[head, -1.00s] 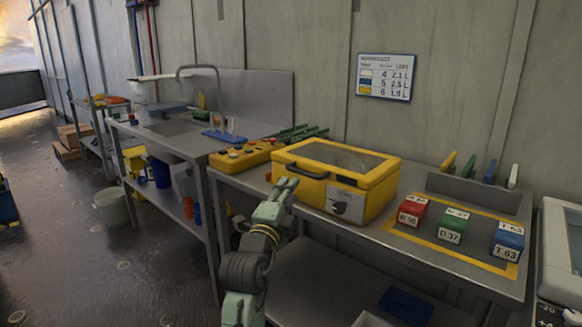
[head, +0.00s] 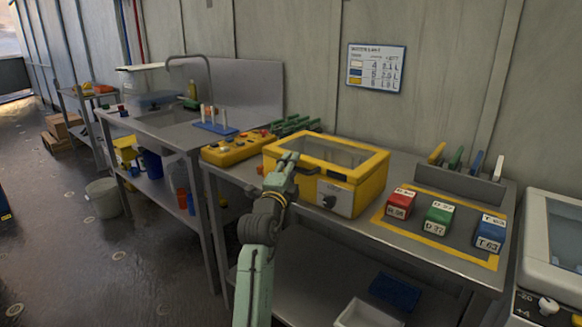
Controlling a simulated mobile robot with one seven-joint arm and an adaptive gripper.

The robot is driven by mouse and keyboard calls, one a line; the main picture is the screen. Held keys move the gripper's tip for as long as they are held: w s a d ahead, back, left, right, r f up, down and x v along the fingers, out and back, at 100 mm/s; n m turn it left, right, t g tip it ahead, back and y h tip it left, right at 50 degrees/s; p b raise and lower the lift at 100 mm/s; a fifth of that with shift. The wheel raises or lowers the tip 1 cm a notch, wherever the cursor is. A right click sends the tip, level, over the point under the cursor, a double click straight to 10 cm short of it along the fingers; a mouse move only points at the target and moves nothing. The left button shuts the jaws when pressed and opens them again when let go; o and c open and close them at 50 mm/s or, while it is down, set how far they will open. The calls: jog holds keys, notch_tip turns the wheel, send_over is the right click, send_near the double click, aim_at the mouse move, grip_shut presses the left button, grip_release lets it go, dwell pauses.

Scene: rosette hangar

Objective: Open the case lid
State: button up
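The case (head: 370,190) is a yellow box on the metal bench, with a dark window in its lid (head: 330,153) and a black dial on its front plate. The lid is down.
Right of the case, red (head: 401,204), green (head: 438,217) and blue (head: 490,233) labelled blocks stand on a yellow-bordered mat. A yellow control box (head: 232,150) with buttons sits to the left. The wall is close behind the bench.

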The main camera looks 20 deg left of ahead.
grip_shut()
dwell(0.7)
